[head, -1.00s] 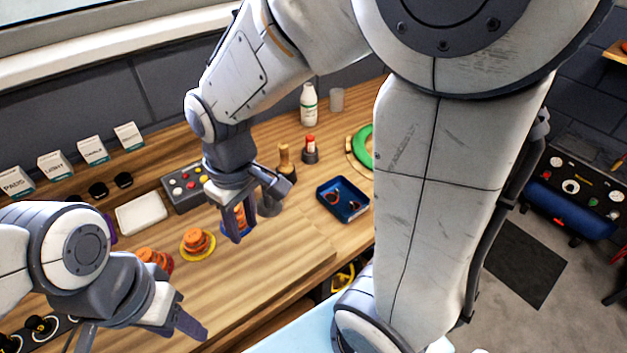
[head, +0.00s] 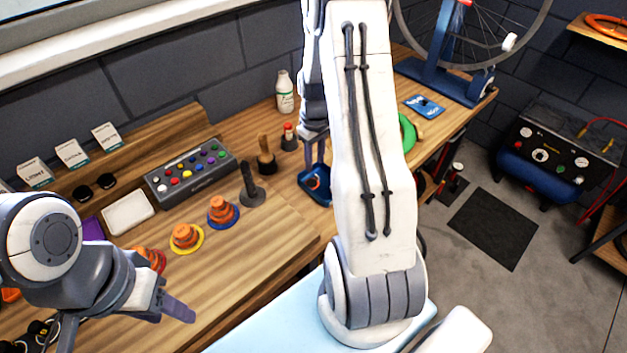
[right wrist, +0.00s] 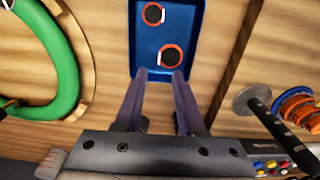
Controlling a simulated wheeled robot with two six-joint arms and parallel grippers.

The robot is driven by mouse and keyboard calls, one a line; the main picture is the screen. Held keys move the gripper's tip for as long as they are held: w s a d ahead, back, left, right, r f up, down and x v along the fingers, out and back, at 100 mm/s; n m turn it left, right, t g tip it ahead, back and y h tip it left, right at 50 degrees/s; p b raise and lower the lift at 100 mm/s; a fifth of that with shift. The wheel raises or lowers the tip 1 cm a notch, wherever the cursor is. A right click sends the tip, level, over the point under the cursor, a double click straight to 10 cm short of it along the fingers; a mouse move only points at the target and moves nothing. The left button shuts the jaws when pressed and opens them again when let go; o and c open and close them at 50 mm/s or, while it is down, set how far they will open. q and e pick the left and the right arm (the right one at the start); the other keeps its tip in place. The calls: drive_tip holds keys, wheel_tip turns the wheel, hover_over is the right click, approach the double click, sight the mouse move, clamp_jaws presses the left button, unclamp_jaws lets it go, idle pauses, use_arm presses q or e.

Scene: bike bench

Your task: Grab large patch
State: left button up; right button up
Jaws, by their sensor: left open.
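The blue tray (right wrist: 196,20) lies ahead of my right gripper (right wrist: 166,74) in the right wrist view. Two round black patches with orange rims lie in it: a nearer patch (right wrist: 170,57) and a farther patch (right wrist: 153,14). They look close in size, so I cannot tell which is large. My right gripper is open and empty, its fingertips over the tray's near edge beside the nearer patch. In the head view the tray (head: 309,191) is partly hidden by my right arm. My left gripper (head: 130,328) is open and empty at the lower left.
A green ring (right wrist: 60,62) lies left of the tray in the right wrist view. A dark-handled stand (head: 250,187), orange stacks on a blue base (head: 222,212) and a yellow base (head: 186,238), and a button box (head: 190,172) stand on the bench. A white bottle (head: 285,92) stands behind.

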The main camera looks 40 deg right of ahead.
sight(312, 181)
wheel_tip(312, 181, down, 4)
drive_tip(key=shift+s+d+f+p, duration=0.1)
drive_tip(key=shift+s+f+p, duration=0.1)
drive_tip(key=shift+p, duration=0.6)
drive_tip(key=shift+w+f, duration=0.1)
drive_tip(key=shift+f, duration=0.35)
clamp_jaws()
